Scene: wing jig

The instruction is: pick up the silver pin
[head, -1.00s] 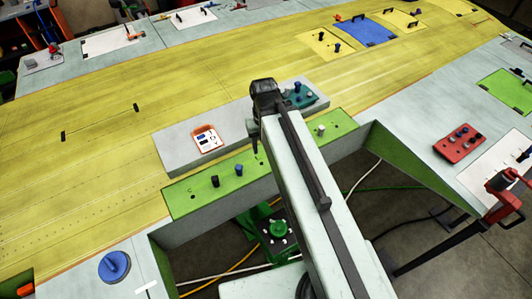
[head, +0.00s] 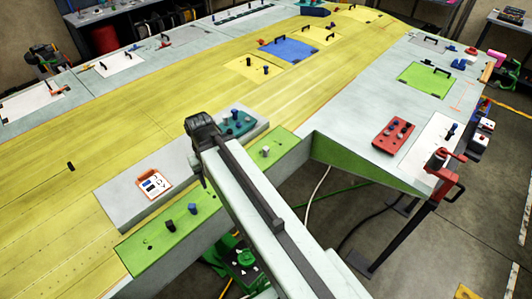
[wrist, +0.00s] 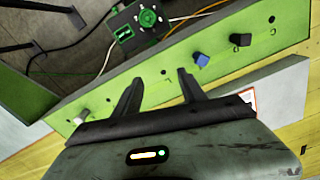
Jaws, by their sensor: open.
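The silver pin (head: 265,151) stands upright in the green strip (head: 150,251) along the edge of the yellow wing. In the wrist view the silver pin (wrist: 80,117) is at the lower left, outside and left of my fingers. My gripper (wrist: 158,78) is open and empty, with its fingertips over a bare part of the strip. The blue pin (wrist: 201,60) and the black pin (wrist: 240,40) are to their right. In the head view my arm hides most of my gripper, which is left of the silver pin.
A grey block beside the strip carries a white-and-orange card (head: 153,184) and a teal fixture (head: 237,123) with pins. A red block (head: 394,134) with several pins is on the right panel. Below the strip is an open gap with a green machine (head: 238,262) and cables.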

